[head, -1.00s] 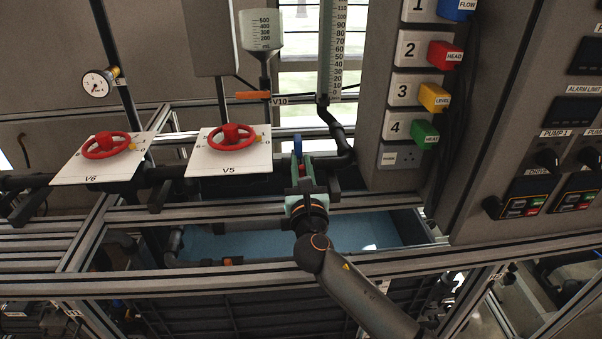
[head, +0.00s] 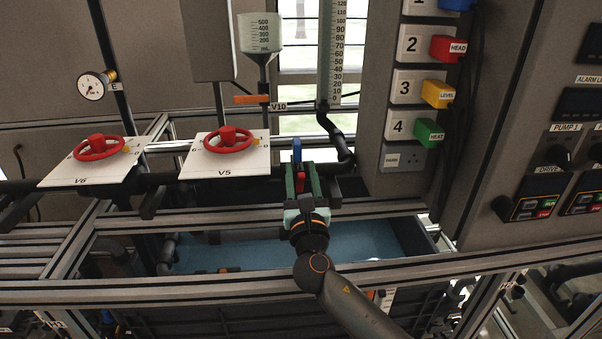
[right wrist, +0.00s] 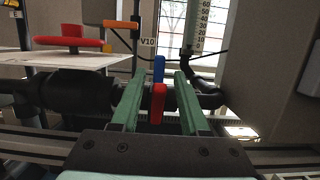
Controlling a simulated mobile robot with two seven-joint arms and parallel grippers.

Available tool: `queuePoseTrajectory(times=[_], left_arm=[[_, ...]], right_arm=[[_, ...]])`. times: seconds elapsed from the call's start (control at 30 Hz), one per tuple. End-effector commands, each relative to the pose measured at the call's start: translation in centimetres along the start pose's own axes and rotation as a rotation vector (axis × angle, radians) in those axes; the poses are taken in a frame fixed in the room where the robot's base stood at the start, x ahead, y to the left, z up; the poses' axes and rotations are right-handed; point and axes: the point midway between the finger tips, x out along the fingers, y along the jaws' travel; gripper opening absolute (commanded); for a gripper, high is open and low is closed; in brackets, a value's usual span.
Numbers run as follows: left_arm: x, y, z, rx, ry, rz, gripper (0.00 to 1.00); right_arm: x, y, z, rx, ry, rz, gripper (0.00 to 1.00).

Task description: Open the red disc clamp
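A red upright lever-like piece (right wrist: 158,103) stands on the dark pipe, with a blue upright lever (right wrist: 158,68) just behind it. In the head view the red piece (head: 300,182) and the blue lever (head: 297,149) show at the far end of my right gripper (head: 302,172). In the right wrist view the green fingers of this gripper (right wrist: 160,80) are open. The red piece is between them, with a gap on each side. I cannot tell for sure whether this red piece is the disc clamp. My left gripper is not in view.
Red handwheels V5 (head: 228,138) and V6 (head: 98,147) sit on white plates to the left. A grey panel with numbered plugs (head: 412,85) stands on the right. A metal rail (head: 200,291) crosses in front of a blue tank (head: 350,246). An orange lever (head: 251,99) is behind.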

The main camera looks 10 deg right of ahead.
Motion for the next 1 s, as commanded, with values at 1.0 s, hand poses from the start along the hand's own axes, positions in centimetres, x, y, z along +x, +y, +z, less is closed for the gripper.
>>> queuePoseTrajectory(times=[1.0], left_arm=[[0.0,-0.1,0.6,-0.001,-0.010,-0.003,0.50]], right_arm=[[-11.6,0.0,-0.1,-0.001,0.002,0.000,0.50]])
